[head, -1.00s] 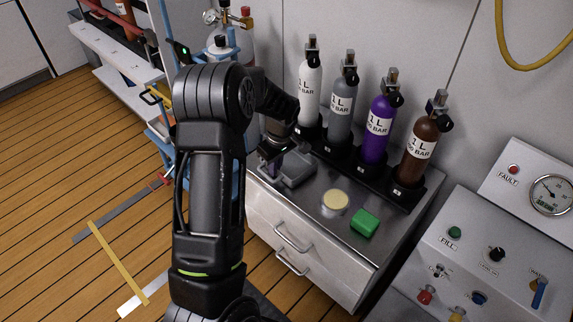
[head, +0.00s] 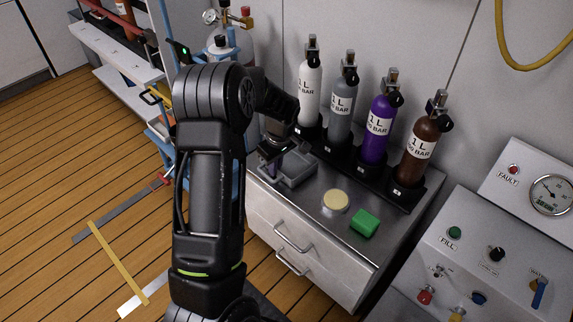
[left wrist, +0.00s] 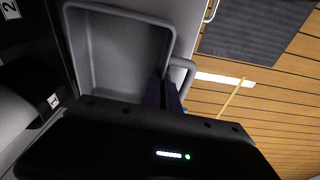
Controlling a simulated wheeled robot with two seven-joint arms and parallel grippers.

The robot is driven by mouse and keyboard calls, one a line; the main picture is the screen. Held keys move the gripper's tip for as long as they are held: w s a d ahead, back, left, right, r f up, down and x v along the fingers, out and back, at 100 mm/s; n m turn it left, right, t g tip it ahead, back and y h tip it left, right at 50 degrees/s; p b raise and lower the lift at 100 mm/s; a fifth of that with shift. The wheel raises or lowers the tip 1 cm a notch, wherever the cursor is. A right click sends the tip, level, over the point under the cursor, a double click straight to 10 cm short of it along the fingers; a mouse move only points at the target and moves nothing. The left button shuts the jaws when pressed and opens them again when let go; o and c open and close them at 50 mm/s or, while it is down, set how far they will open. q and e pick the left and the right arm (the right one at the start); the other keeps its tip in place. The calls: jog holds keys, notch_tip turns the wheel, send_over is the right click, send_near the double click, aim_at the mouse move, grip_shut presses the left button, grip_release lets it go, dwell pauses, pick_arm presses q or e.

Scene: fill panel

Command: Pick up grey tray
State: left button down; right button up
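My left gripper (head: 272,160) is at the tray's left side, pointing down. In the left wrist view its dark fingers (left wrist: 165,93) are close together on the tray's right wall, near the loop. The fingertips are partly hidden. I cannot tell whether the tray touches the cabinet top. My right gripper is in neither view.
Several labelled bottles stand in a black rack behind the tray, the white one (head: 309,92) nearest it. A round cream-topped item (head: 336,201) and a green block (head: 364,222) sit right of the tray. A control panel (head: 470,250) is at the right.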

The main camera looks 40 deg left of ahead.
pick_arm(q)
jog(key=shift+r, duration=0.15)
dwell(0.3)
notch_tip(320, 180, up, 10)
jog(key=p, duration=0.3)
dwell(0.6)
